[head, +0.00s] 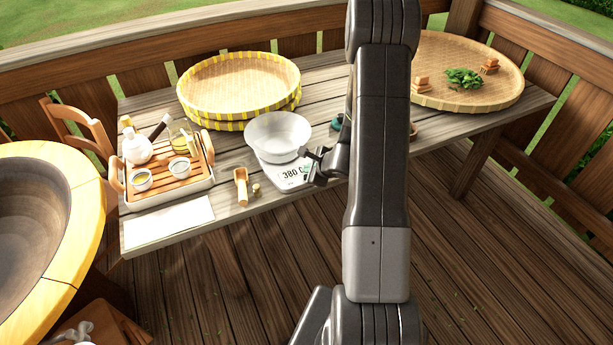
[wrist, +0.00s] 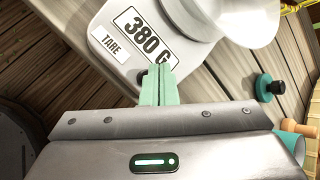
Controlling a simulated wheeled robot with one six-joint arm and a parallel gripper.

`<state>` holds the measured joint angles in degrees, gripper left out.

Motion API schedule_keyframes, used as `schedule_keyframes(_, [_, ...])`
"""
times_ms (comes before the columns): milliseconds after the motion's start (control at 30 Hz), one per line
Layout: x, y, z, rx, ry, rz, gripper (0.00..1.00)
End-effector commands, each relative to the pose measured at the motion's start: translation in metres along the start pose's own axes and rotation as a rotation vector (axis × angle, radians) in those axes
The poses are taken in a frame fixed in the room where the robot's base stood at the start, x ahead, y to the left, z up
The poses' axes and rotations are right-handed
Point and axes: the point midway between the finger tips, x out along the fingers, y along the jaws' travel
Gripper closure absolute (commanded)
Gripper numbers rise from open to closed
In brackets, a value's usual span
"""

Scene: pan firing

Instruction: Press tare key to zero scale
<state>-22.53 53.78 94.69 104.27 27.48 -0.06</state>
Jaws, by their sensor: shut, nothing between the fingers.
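The white scale (head: 282,172) stands near the front edge of the table with a white pan (head: 278,136) on top. Its display (head: 293,173) reads 380, and in the wrist view the display (wrist: 146,36) reads 380 G. A TARE label (wrist: 110,42) is on the scale's front panel, left of the display there. My gripper (wrist: 158,72) is shut and empty, its pale green fingertips over the panel by the G end of the display. In the head view my gripper (head: 307,171) is at the scale's right front. I cannot tell whether the tips touch the panel.
A wooden scoop (head: 241,187) lies left of the scale, and a tea tray (head: 115,184) with cups is farther left. Yellow-rimmed baskets (head: 190,100) stand behind. A round woven tray (head: 440,60) with leaves is at right.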

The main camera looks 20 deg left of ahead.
Motion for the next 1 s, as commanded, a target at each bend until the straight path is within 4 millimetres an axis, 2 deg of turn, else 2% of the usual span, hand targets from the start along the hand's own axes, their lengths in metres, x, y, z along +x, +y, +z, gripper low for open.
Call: schedule_keyframes(1000, [0.0056, 0.0042, -0.0042, 0.000, 0.000, 0.000, 1.00])
